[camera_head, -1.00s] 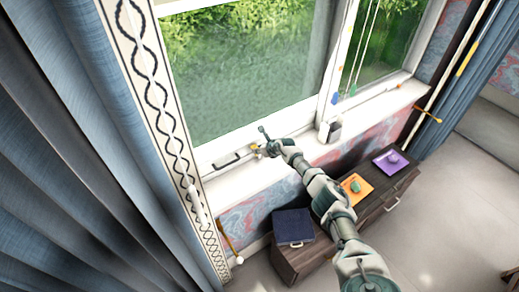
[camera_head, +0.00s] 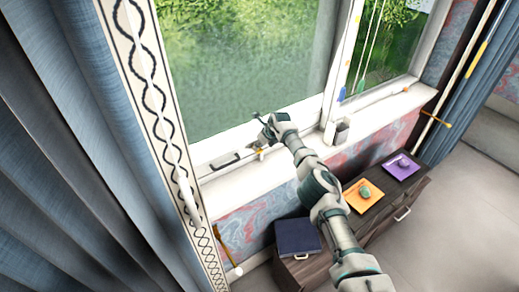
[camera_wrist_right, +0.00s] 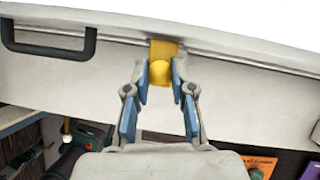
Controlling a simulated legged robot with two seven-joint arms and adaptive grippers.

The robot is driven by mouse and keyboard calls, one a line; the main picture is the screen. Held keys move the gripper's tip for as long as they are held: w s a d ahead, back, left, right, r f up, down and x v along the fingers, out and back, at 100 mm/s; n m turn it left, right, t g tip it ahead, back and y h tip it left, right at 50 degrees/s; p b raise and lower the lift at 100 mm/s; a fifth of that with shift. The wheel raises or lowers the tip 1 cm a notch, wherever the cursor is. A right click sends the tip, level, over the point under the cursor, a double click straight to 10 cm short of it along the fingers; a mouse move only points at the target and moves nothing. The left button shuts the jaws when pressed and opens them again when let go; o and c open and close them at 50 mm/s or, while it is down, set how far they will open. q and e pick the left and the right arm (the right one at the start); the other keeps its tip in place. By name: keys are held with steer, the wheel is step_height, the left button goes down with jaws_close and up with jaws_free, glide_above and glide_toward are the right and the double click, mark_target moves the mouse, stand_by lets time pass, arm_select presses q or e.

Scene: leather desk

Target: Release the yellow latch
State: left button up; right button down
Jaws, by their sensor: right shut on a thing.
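The yellow latch (camera_wrist_right: 160,71) has a rounded knob and a flat plate on the window's bottom rail. In the wrist view the blue-padded fingers of my right gripper (camera_wrist_right: 160,76) are shut on the knob, one on each side. In the head view the latch (camera_head: 260,151) shows as a small yellow spot at the sill, right of a dark handle (camera_head: 225,161). My right gripper (camera_head: 266,128) is there against the window's lower frame, and my wrist partly hides the contact. My left gripper is not in view.
A white sill (camera_head: 245,182) runs below the window. A small light-coloured container (camera_head: 337,131) stands on it to the right. Below are a dark cabinet (camera_head: 375,222), a navy box (camera_head: 298,237), an orange mat (camera_head: 352,199) and a purple mat (camera_head: 408,174). Blue curtains (camera_head: 70,130) hang at left.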

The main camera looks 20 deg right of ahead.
steer(key=shift+r, duration=0.1)
steer(key=c, duration=1)
jaws_free()
steer(key=shift+w+a, duration=0.1)
steer(key=shift+w, duration=0.05)
steer(key=shift+w+f, duration=0.1)
steer(key=shift+f, duration=0.1)
steer(key=shift+r, duration=0.1)
steer(key=v, duration=1.1)
steer(key=shift+r, duration=0.2)
